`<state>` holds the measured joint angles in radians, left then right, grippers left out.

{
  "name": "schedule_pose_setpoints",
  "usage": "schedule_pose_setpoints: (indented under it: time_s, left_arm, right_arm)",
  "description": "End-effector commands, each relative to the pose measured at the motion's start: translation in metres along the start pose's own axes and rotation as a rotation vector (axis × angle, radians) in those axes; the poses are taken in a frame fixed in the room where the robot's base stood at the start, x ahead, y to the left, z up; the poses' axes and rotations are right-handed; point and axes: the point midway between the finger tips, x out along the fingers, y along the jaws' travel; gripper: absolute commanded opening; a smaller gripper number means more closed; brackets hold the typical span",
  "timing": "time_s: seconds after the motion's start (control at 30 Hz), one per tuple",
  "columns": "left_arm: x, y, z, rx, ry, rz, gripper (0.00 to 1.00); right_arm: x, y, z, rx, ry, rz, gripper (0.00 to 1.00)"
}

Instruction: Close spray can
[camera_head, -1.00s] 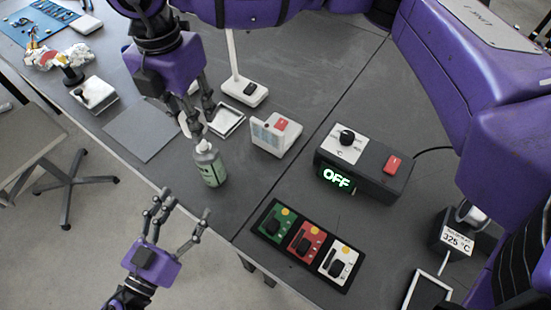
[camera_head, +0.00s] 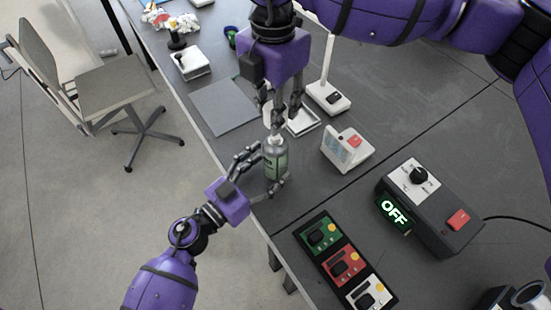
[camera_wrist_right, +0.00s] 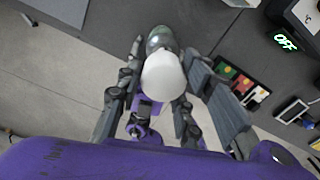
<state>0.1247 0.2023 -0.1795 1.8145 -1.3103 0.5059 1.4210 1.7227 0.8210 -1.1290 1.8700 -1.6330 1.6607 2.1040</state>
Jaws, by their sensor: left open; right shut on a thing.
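The green and grey spray can (camera_head: 276,162) stands upright near the table's front edge. My left gripper (camera_head: 268,168) is open, with its fingers on either side of the can; I cannot tell if they touch it. My right gripper (camera_head: 280,112) points down above the can and is shut on the white cap (camera_wrist_right: 163,78). In the right wrist view, the can's shiny metal top (camera_wrist_right: 160,38) shows just beyond the cap. The fingers partly hide the cap in the head view, and I cannot tell whether it touches the can.
A switch panel (camera_head: 343,267) and a control box reading OFF (camera_head: 430,205) are further right.

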Motion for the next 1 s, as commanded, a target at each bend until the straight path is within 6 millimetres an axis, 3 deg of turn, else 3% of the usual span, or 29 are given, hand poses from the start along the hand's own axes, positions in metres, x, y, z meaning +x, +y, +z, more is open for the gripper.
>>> schedule_pose_setpoints:
  time_s: [0.2,0.57,1.0]
  left_arm:
    - [0.023,0.0,0.0,0.0,0.001,0.0,0.68]
    - [0.026,0.0,0.001,0.0,-0.001,0.0,0.68]
    - [0.026,0.0,0.0,0.001,-0.001,0.0,0.12]
  right_arm:
    - [0.0,0.0,0.0,0.0,0.0,0.0,0.22]
    - [0.0,0.0,0.0,0.0,0.0,0.0,0.22]
    - [0.0,0.0,0.0,0.0,0.0,0.0,0.22]
